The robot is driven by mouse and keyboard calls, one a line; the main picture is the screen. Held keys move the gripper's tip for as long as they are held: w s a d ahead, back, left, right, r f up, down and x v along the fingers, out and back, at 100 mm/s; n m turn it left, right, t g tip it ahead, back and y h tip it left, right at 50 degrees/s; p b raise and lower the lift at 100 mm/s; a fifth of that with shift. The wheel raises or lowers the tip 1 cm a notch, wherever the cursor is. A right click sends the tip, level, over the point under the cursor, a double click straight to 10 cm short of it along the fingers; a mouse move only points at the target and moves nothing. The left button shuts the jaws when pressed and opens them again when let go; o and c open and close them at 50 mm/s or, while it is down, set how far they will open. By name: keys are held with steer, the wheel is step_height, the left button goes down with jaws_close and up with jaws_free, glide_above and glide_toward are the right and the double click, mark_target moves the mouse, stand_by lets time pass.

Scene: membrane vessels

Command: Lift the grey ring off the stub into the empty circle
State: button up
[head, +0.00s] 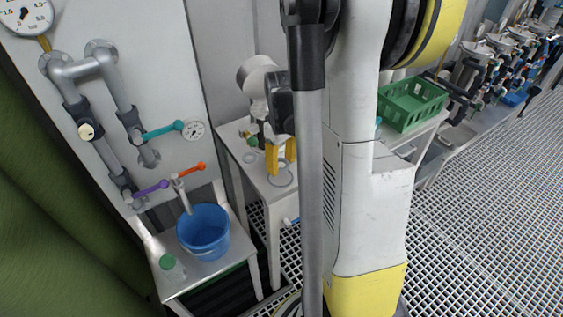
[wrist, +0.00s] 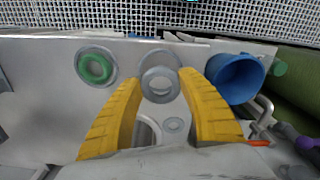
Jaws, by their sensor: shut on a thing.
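My gripper (head: 279,160) is over the small white table in the head view, its yellow fingers pointing down. In the wrist view my gripper (wrist: 162,82) is shut on a grey ring (wrist: 160,71), which sits between the fingertips. Past the ring, towards the table's front edge, a grey circle (wrist: 148,56) on the table top is partly hidden by it. The circle (head: 283,184) also shows below my fingers in the head view. A smaller round grey mark (wrist: 173,125) shows between the fingers. I cannot tell whether it is the stub.
A green ring (wrist: 82,66) lies in another circle to the left in the wrist view. A blue bucket (head: 203,235) stands on a lower table at left, near coloured valve handles (head: 152,188). A green crate (head: 412,103) stands to the right, behind my arm.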

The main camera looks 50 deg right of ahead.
mark_target(281, 179)
steer(key=shift+f+b, duration=1.65)
steer(key=shift+f, duration=0.75)
steer(key=shift+f, duration=0.2)
steer(key=shift+c, duration=0.3)
steer(key=o, duration=1)
steer(key=shift+r, duration=0.15)
step_height(281, 179, up, 12)
steer(key=shift+f, duration=0.1)
